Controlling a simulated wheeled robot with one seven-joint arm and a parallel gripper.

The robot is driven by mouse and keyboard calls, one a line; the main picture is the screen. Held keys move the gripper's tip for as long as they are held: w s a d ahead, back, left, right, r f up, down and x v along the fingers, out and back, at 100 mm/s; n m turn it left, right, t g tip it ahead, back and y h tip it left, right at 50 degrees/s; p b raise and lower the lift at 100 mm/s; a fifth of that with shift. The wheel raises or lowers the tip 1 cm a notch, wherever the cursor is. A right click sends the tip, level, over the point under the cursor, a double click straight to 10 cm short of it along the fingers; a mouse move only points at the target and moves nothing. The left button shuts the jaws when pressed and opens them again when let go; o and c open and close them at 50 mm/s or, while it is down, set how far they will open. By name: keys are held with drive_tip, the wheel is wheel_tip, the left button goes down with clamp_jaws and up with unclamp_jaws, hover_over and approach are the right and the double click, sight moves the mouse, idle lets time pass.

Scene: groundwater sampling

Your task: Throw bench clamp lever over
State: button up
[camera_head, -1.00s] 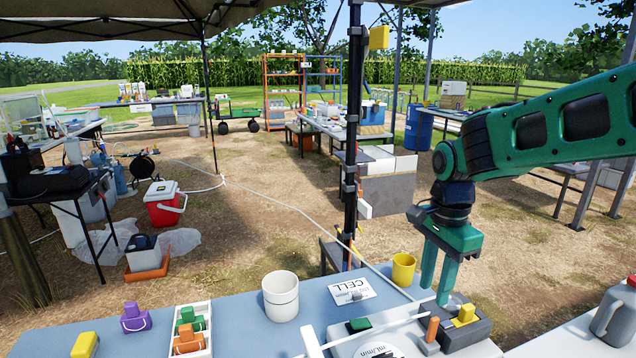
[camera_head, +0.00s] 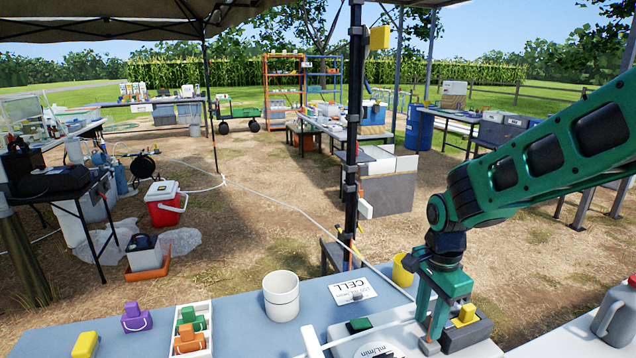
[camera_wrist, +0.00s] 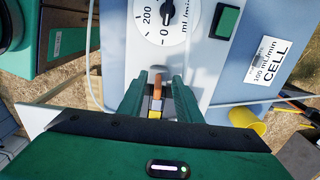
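An upright lever with an orange grip (camera_wrist: 157,82) stands between my fingers in the wrist view. In the head view the lever is mostly hidden by my fingers, beside a dark clamp block (camera_head: 470,330) with a yellow piece (camera_head: 465,314) on top. My gripper (camera_head: 431,322) points down at the bench's front right, its fingers on either side of the lever. In the wrist view my gripper (camera_wrist: 156,88) is open, with a gap between each finger and the lever. Contact with the lever is not visible.
A white flow meter box (camera_wrist: 192,50) with a dial lies close by. A yellow cup (camera_head: 401,272) stands just behind my gripper, and a white cup (camera_head: 281,296) stands to the left. A CELL card (camera_head: 355,291) lies on the blue-grey bench (camera_head: 236,320).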

drive_tip(key=shift+c, duration=0.7)
clamp_jaws()
drive_tip(key=c, duration=0.6)
unclamp_jaws()
drive_tip(key=shift+w+a+f+g+h, duration=0.1)
drive_tip(key=shift+w+a+f+g, duration=0.1)
drive_tip(key=shift+w+g, duration=0.3)
drive_tip(key=shift+w+a+f+g+h, duration=0.1)
drive_tip(key=shift+w+a+f+g, duration=0.1)
drive_tip(key=shift+w, duration=0.55)
drive_tip(key=shift+w+a+f+g+h, duration=0.1)
drive_tip(key=shift+w+a+g, duration=0.15)
drive_tip(key=shift+w, duration=0.35)
drive_tip(key=shift+o, duration=0.2)
drive_tip(key=shift+o, duration=0.5)
drive_tip(key=shift+w+a+f+g+h, duration=0.15)
drive_tip(key=shift+w+f+g, duration=0.35)
drive_tip(key=shift+w, duration=0.05)
drive_tip(key=shift+w+a+f+g+h, duration=0.15)
drive_tip(key=shift+w+f+g, duration=0.3)
drive_tip(key=shift+w+f, duration=0.1)
drive_tip(key=shift+o, duration=0.5)
drive_tip(key=shift+f, duration=0.1)
